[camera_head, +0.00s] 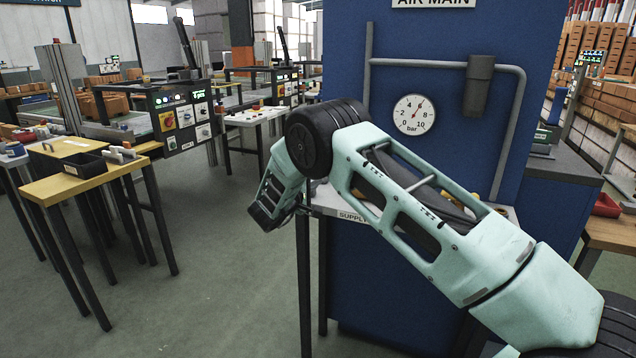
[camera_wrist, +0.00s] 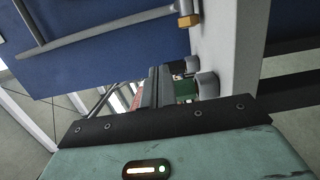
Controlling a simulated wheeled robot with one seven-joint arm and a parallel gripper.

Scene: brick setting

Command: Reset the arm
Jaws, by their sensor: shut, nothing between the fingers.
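My arm reaches up from the lower right in the head view and bends at a black joint. The blue panel (camera_wrist: 100,45) also shows in the wrist view, with a grey pipe (camera_wrist: 95,35) and a brass fitting (camera_wrist: 188,20).
A pressure gauge (camera_head: 414,114) and pipe (camera_head: 520,120) are on the panel. A shelf marked SUPPLY (camera_head: 352,217) lies beside my arm. Open green floor (camera_head: 220,280) lies between.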

